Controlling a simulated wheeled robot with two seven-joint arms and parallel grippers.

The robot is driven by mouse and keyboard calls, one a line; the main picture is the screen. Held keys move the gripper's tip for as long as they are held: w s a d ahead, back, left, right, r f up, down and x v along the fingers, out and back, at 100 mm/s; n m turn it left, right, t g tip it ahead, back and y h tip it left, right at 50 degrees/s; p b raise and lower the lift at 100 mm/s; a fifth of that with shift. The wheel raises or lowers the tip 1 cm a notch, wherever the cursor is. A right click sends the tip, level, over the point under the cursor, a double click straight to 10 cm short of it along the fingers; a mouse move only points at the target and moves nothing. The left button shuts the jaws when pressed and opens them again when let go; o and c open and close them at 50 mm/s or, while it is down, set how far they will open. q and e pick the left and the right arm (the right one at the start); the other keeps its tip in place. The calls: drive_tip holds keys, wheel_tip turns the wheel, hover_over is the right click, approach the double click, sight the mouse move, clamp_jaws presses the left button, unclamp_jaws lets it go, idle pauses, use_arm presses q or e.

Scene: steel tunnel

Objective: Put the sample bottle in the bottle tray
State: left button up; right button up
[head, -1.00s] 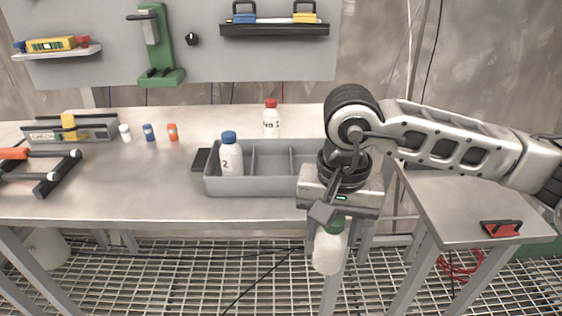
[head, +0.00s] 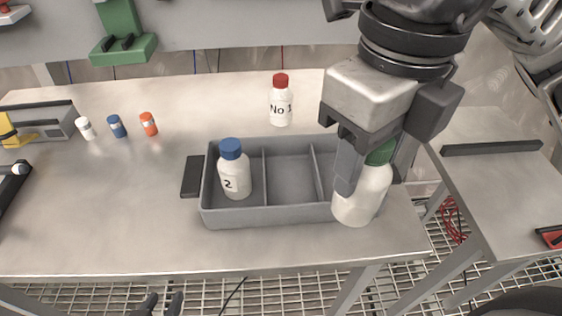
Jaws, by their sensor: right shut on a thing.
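The grey bottle tray (head: 270,213) stands on the steel bench and has dividers across it. A white bottle with a blue cap, marked 2 (head: 234,172), stands in its left compartment. The middle compartment is empty. My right gripper (head: 374,170) is shut on a white bottle with a green cap (head: 358,204), held slightly tilted. This bottle overlaps the tray's right end in the picture and hides part of it; its height above the tray is hard to tell. A red-capped bottle marked No 1 (head: 281,106) stands behind the tray. My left gripper (head: 162,303) shows only dark fingertips, apart and empty, at the bottom edge.
Small white (head: 86,128), blue (head: 118,126) and orange (head: 149,124) vials stand on the bench at left. A dark block (head: 192,177) adjoins the tray's left side. A lower side table (head: 490,185) is at right.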

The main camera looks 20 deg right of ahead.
drive_tip(key=shift+w+d+r+m, duration=0.1)
drive_tip(key=shift+w+m, duration=0.05)
drive_tip(key=shift+m, duration=0.35)
drive_tip(key=shift+w+d, duration=0.1)
drive_tip(key=shift+w, duration=0.2)
drive_tip(key=w+d+f, duration=0.2)
drive_tip(key=w+f, duration=0.2)
drive_tip(key=w+d+f, duration=0.2)
drive_tip(key=w+f, duration=0.1)
drive_tip(key=f, duration=0.1)
drive_tip(key=w+d+f, duration=0.2)
drive_tip(key=w+f, duration=0.2)
drive_tip(key=shift+w+d+f, duration=0.25)
drive_tip(key=shift+w+d, duration=0.05)
use_arm(q)
drive_tip(key=shift+w, duration=0.25)
use_arm(e)
drive_tip(key=shift+f, duration=0.2)
use_arm(q)
drive_tip(key=shift+f, duration=0.1)
